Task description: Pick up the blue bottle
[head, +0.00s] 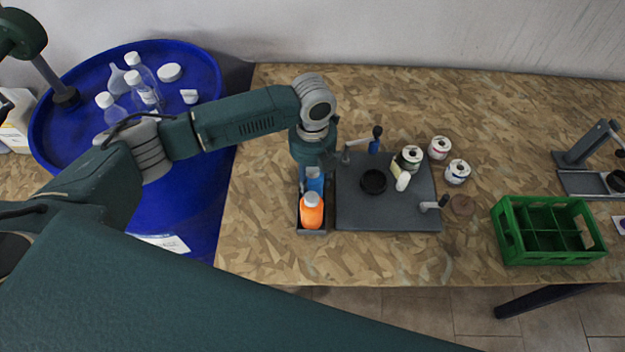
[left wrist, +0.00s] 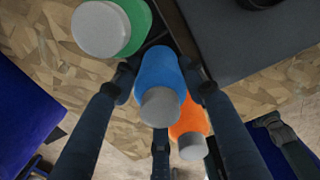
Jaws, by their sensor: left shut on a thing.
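The blue bottle (head: 315,183) stands in a narrow dark tray (head: 312,233) on the wooden table. In the left wrist view the blue bottle (left wrist: 158,72) has a grey cap and sits between my fingers. My left gripper (head: 314,169) reaches down over it from above, and in the left wrist view my left gripper (left wrist: 160,82) is shut on its sides. An orange bottle (head: 311,215) stands in front of it in the same tray. A green bottle (left wrist: 136,25) with a grey cap is on its other side, hidden under my arm in the head view. My right gripper is not in view.
A dark grey board (head: 400,215) with clamps and small jars (head: 457,171) lies right of the tray. A green crate (head: 548,258) stands further right. A blue drum (head: 205,75) with clear bottles on top is left of the table. The table's back is clear.

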